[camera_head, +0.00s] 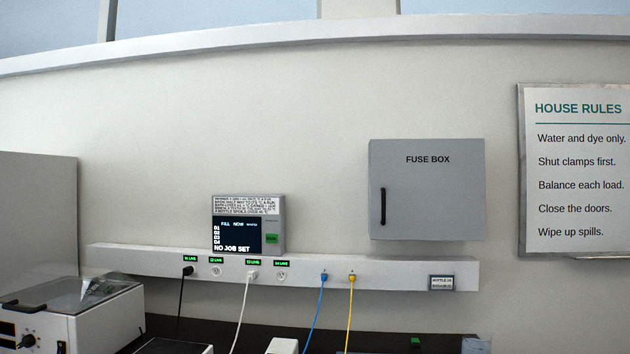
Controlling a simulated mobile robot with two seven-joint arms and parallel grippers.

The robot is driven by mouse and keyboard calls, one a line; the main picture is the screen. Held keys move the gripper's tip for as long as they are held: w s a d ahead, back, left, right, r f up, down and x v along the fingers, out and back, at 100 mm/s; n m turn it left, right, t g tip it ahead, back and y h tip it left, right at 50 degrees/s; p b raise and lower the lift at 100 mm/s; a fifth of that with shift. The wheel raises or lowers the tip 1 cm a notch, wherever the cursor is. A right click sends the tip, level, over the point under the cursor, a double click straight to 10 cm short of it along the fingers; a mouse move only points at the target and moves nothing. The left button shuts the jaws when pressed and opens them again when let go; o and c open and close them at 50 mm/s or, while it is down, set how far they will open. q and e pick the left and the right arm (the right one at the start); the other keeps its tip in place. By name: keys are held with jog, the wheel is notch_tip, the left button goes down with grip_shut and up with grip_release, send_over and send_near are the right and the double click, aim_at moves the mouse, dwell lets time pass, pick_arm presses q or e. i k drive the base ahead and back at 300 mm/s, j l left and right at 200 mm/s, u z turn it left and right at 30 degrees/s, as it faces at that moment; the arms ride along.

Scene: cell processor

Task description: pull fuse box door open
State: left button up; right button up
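The fuse box (440,200) is a grey box on the wall, right of the middle, lettered FUSE BOX near its top. Its door looks closed. A black vertical bar handle (383,206) is on the left side of the door. Neither of my grippers shows in the head view.
A white socket rail (400,272) runs along the wall below the box, with black, white, blue and yellow cables plugged in. A small display unit (237,237) stands on it. A machine with a clear lid (95,295) is at lower left. A rules sign (575,185) hangs at right.

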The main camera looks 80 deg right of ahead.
aim_at(427, 189)
jog(key=z, duration=1.35)
jog(key=i+z, duration=0.1)
jog(key=z, duration=1.75)
jog(key=i+j+z, duration=0.2)
jog(key=i+j, duration=0.1)
jog(key=i, duration=0.05)
